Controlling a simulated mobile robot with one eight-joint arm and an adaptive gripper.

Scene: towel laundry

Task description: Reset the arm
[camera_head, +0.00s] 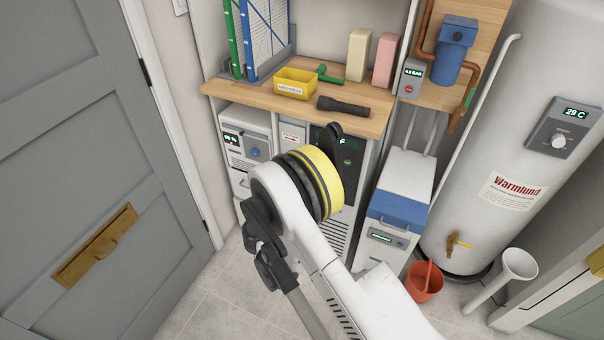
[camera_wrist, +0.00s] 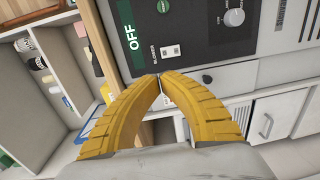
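My gripper (camera_wrist: 159,78) shows in the wrist view as two thick yellow ridged fingers. Their tips meet at the top and nothing shows between them, so it is shut and empty. Behind the fingertips is a dark control panel (camera_wrist: 205,35) with a green OFF label, a switch and a knob; I cannot tell how far the tips are from it. In the head view my white arm with a yellow band rises from the bottom in front of the cabinets. My fingers cannot be made out there.
A white unit with a blue band (camera_head: 398,211), a red bucket (camera_head: 424,281) and a water heater (camera_head: 490,110) stand right. A grey door (camera_head: 70,130) is left. Floor (camera_head: 215,300) between looks clear.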

